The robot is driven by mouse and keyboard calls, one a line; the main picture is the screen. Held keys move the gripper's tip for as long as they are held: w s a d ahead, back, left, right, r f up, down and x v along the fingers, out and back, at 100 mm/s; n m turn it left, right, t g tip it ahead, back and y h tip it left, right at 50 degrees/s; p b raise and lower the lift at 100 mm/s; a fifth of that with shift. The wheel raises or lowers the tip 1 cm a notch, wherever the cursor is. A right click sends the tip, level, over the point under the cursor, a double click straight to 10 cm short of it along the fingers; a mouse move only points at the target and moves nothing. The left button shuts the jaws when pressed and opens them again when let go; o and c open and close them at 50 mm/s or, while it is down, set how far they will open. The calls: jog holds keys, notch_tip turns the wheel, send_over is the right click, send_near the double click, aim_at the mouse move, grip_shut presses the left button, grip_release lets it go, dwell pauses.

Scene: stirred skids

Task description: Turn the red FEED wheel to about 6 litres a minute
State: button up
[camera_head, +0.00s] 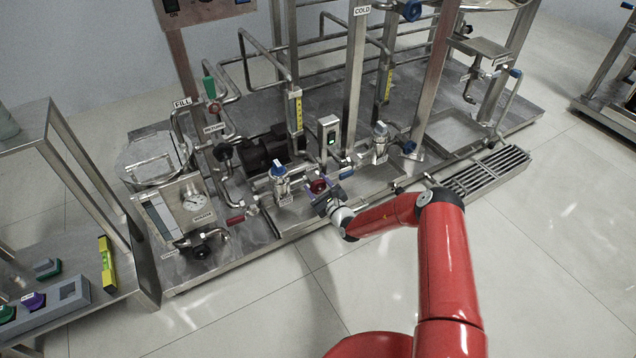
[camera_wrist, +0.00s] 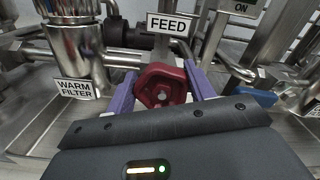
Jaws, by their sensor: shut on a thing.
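The red FEED wheel (camera_wrist: 161,87) is in the middle of the wrist view, below a white FEED label (camera_wrist: 170,24). My gripper (camera_wrist: 160,92) is shut on it, with one purple finger at its left side and one at its right. In the head view the red wheel (camera_head: 317,186) shows small near the skid's front edge, with my gripper (camera_head: 325,197) at it and my red arm reaching in from the lower right. A small meter with a green display (camera_head: 331,138) stands on a post behind the wheel; its figures are too small to read.
A WARM FILTER housing (camera_wrist: 78,52) stands left of the wheel. A blue-handled part (camera_wrist: 256,96) lies close on the right. Another red handle (camera_head: 236,220) is left along the skid front. Pipes crowd behind. The floor in front of the skid is clear.

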jog(key=shift+f+n+p, duration=0.1)
jog(key=shift+n+p, duration=0.5)
jog(key=shift+n, duration=1.3)
jog(key=o, duration=1)
jog(key=shift+c, duration=0.2)
jog(key=shift+s, duration=0.1)
jog(key=p+v, duration=0.1)
jog(key=v, duration=0.6)
jog(key=shift+s+d, duration=0.15)
jog(key=shift+s, duration=0.15)
